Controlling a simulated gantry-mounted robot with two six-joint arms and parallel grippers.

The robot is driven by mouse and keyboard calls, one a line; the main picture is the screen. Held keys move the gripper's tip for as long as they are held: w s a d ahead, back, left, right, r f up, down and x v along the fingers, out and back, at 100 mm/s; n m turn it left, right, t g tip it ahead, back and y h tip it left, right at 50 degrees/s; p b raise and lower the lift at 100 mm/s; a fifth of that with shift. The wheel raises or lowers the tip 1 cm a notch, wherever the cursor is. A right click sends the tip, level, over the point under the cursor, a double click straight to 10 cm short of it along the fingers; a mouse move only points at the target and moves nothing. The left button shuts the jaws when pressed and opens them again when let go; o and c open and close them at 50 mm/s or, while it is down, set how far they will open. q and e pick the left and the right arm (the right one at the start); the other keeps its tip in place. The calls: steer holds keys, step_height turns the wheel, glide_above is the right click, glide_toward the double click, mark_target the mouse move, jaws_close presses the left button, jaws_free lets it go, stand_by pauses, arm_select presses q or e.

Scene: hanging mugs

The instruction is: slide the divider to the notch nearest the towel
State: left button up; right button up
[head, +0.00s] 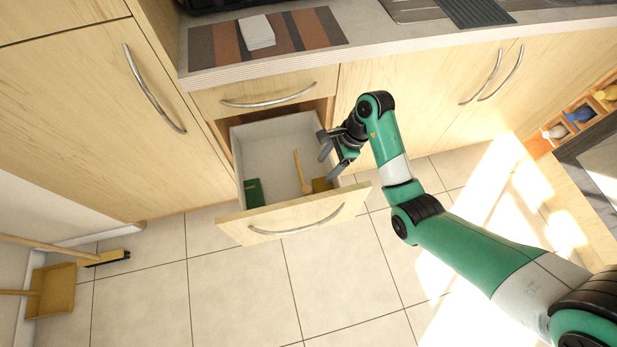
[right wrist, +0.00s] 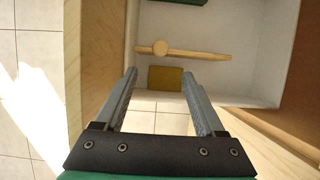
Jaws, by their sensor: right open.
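A drawer (head: 252,226) stands pulled out below the counter, with pale inner walls. A white folded cloth, perhaps the towel (head: 258,32), lies on a striped mat on the counter. My right gripper (head: 328,158) is open and empty at the drawer's right side. My left gripper is not in view.
The striped mat (head: 305,30) lies along the counter edge above the drawer. Closed cabinet doors (head: 420,85) stand to the right. A broom (head: 107,258) and dustpan (head: 52,290) are at the lower left. The tiled floor (head: 240,290) before the drawer is clear.

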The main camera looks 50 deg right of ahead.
mark_target(308, 189)
steer(key=b+x, duration=0.4)
steer(key=x, duration=0.7)
steer(key=shift+w+a+f, duration=0.15)
jaws_close()
stand_by(0.9)
